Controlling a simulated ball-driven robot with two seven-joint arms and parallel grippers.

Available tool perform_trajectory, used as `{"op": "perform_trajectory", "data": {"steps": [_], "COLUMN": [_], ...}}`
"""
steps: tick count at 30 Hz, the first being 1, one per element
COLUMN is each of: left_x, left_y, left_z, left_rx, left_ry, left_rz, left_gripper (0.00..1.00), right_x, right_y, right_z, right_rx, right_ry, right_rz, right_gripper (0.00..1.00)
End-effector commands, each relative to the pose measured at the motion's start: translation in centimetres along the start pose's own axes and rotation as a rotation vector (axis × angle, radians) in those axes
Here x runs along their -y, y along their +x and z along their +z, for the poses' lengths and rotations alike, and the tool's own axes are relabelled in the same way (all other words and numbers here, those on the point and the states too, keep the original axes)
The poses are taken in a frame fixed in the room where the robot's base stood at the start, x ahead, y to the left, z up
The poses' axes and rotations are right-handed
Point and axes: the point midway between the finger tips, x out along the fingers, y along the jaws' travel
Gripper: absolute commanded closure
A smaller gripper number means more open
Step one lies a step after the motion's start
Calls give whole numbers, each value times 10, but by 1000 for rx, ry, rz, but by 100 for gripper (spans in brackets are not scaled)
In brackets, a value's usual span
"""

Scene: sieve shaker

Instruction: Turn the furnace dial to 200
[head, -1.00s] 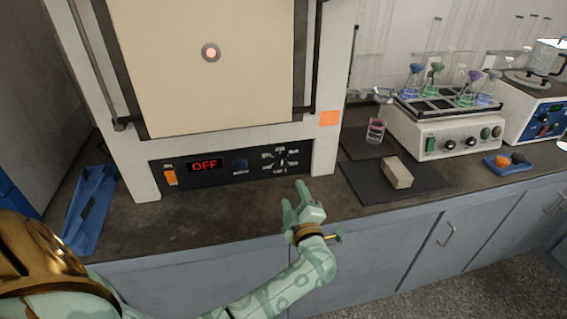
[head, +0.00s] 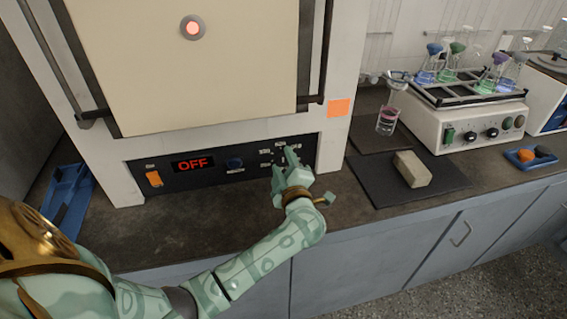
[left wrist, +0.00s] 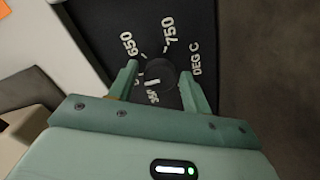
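The furnace (head: 332,140) has a black control panel (head: 210,176) with a red display (head: 193,164) reading OFF. Its round black dial shows in the left wrist view (left wrist: 159,76), with white marks 650, 750 and DEG C around it. In the head view the dial is mostly hidden behind my left gripper (head: 283,163). My left gripper is open, and its fingers (left wrist: 160,84) stand on both sides of the dial. I cannot tell whether they touch it. The 200 mark cannot be made out. My right gripper is not in view.
A beige block (head: 412,169) lies on a dark mat (head: 370,185) to the right. A shaker with flasks (head: 460,122) stands beyond. A blue tray (head: 66,205) lies at left.

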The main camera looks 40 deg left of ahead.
Motion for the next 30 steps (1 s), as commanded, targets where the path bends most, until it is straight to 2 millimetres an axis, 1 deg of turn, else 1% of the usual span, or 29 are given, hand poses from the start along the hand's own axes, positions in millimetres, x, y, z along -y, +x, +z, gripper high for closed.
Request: {"op": "perform_trajectory", "data": {"steps": [1,2,3,4,11,17,23,30], "left_x": [0,0,0,0,0,0,0,0], "left_y": [0,0,0,0,0,0,0,-1], "left_z": [0,0,0,0,0,0,0,0], "left_rx": [0,0,0,0,0,0,1,1], "left_ry": [0,0,0,0,-9,-71,-207,-429], "left_rz": [0,0,0,0,0,0,-1,-2], "left_gripper": [66,75,86,89,89,89,89,89], "right_x": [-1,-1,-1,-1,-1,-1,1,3], "right_y": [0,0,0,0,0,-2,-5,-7], "right_z": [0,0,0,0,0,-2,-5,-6], "right_rx": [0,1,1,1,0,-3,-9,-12], "right_ry": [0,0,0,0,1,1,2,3], "right_rz": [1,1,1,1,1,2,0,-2], "right_gripper": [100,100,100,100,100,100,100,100]}}
